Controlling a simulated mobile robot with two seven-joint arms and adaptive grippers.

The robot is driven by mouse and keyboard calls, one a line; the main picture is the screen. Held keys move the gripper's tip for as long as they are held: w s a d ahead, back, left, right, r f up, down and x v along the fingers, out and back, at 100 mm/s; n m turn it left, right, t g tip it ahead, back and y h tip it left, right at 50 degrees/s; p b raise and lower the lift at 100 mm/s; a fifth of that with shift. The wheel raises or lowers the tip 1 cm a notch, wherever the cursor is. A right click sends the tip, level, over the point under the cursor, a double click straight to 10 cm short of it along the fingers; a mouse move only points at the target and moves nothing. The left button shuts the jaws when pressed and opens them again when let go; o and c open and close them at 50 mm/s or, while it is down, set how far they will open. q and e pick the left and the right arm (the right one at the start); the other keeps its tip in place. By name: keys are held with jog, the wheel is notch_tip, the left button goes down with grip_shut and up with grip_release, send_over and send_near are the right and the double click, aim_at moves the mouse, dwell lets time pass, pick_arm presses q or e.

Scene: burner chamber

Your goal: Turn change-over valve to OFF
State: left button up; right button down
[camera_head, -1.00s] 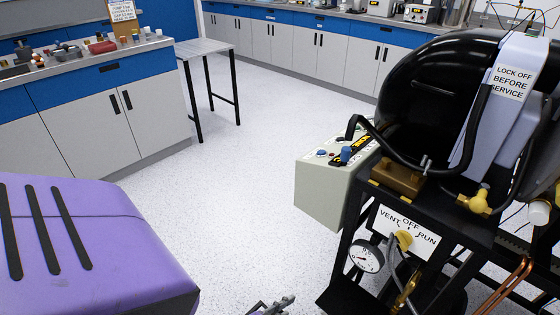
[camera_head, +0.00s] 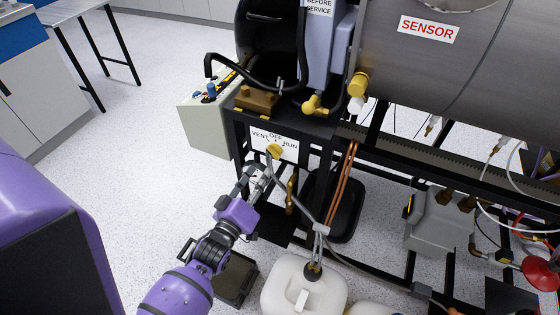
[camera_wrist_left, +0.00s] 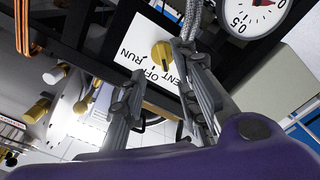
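The change-over valve is a yellow knob (camera_head: 274,151) on a white plate marked VENT, OFF and RUN, on the front of the black frame. In the left wrist view the knob (camera_wrist_left: 162,55) shows beyond the fingertips, with the plate's lettering turned over. I cannot tell surely which label the knob points to. My left gripper (camera_head: 256,172) is just below and left of the knob, reaching up towards the plate. In the left wrist view its two fingers (camera_wrist_left: 163,78) are apart, with nothing between them. My right gripper is not in view.
A pressure gauge (camera_wrist_left: 262,12) sits close beside the plate. A grey hose (camera_head: 290,195) runs down from the valve, near the gripper, to a white jug (camera_head: 303,288). Copper pipes (camera_head: 343,185) stand to the right. A control box (camera_head: 205,120) is at the left; floor beyond it is clear.

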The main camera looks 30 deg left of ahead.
aim_at(273, 156)
pick_arm(q)
jog(key=w, duration=0.5)
jog(key=w+a, duration=0.1)
jog(key=w, duration=0.1)
jog(key=shift+w, duration=0.3)
jog(key=shift+c, duration=0.4)
grip_shut()
